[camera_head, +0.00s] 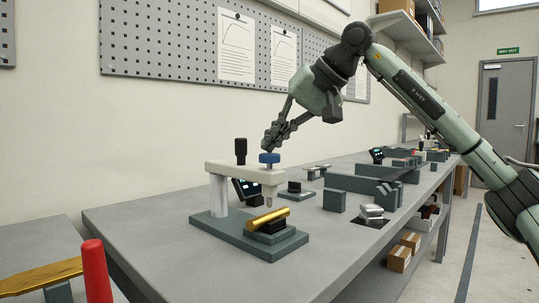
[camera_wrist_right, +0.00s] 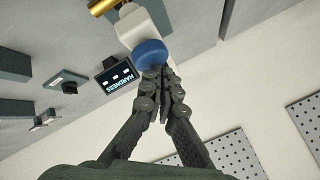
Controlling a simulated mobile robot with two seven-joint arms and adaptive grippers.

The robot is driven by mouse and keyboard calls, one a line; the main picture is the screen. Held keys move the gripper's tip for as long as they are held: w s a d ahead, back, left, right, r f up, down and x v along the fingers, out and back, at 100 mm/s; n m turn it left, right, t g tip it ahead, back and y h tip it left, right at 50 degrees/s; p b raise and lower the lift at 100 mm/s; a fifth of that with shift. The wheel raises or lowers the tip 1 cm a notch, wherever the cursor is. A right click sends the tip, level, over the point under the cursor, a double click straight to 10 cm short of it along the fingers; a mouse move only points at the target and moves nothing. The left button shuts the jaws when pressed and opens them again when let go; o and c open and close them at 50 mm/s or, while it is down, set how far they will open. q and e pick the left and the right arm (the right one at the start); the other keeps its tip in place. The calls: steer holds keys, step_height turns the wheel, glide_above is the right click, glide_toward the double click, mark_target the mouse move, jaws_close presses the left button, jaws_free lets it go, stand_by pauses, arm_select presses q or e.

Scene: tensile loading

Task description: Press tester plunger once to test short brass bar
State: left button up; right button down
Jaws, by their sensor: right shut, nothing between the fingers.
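The tester (camera_head: 235,170) has a pale arm on a post over a dark base plate (camera_head: 243,238). Its blue plunger knob (camera_head: 269,158) sits on top of the arm and also shows in the wrist view (camera_wrist_right: 151,53). A short brass bar (camera_head: 267,219) lies on a black support under the arm's tip; part of it shows at the top of the wrist view (camera_wrist_right: 101,6). My right gripper (camera_head: 269,147) is shut and empty, its fingertips right at the blue knob. I cannot tell whether they touch it. My left gripper is not in view.
A small display reading HARDNESS (camera_wrist_right: 116,74) stands behind the tester. A black knob (camera_head: 241,150) rises beside the plunger. Grey blocks (camera_head: 334,200) and silver pieces (camera_head: 371,212) lie to the right on the bench. A red cylinder (camera_head: 96,272) stands at lower left.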

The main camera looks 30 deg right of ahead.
steer(key=shift+f+b, duration=0.4)
steer(key=shift+f, duration=0.4)
stand_by(0.4)
steer(key=shift+r, duration=0.15)
steer(key=shift+r+p, duration=1.15)
steer(key=shift+p, duration=0.1)
steer(key=shift+r, duration=0.15)
step_height(320, 180, up, 4)
steer(key=p, duration=0.4)
steer(key=shift+a+r+p, duration=0.15)
steer(key=shift+r+p, duration=0.35)
steer(key=shift+p, duration=0.1)
steer(key=shift+r, duration=0.15)
